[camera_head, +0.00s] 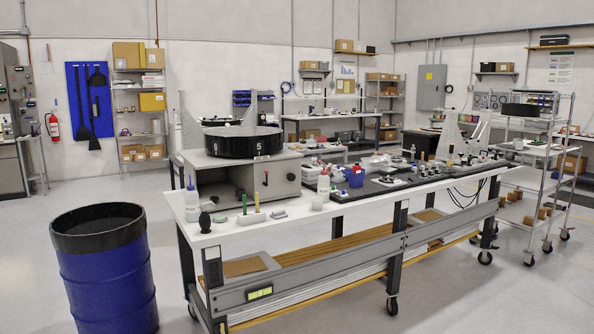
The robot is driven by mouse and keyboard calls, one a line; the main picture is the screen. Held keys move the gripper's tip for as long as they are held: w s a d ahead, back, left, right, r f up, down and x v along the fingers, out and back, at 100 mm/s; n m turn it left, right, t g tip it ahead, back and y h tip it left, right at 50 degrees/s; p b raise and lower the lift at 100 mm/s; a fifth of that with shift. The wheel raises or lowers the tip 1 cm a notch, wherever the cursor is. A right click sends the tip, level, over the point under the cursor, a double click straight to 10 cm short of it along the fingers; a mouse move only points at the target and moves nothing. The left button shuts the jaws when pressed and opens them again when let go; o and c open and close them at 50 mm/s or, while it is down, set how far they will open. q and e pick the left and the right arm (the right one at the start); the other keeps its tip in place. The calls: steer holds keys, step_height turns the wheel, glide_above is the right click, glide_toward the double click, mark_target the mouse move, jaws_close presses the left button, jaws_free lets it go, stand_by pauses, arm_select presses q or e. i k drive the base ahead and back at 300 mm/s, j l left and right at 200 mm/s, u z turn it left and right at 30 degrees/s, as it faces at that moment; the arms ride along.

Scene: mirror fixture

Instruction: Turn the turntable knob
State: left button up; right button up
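A round black turntable (228,146) with a white 5 and another numeral on its rim sits on top of a grey metal box. The box (215,172) stands toward the left end of the long white workbench. Which of these is the turntable knob is hard to tell at this size. Neither of my grippers shows in the head view, and nothing is touching the turntable or the panel.
Bottles, a blue bin (355,178) and small tools crowd the white workbench (290,217). A blue barrel (106,275) with a black rim stands at the front left. A wheeled rack (548,170) stands at the right. The grey floor in front of the bench is clear.

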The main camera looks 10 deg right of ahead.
mark_target(291, 176)
steer(key=i+l+u, duration=0.1)
steer(key=i+l, duration=0.9)
steer(key=i, duration=0.15)
steer(key=i+l, duration=1.05)
steer(key=i+j+u, duration=0.05)
steer(key=i, duration=0.05)
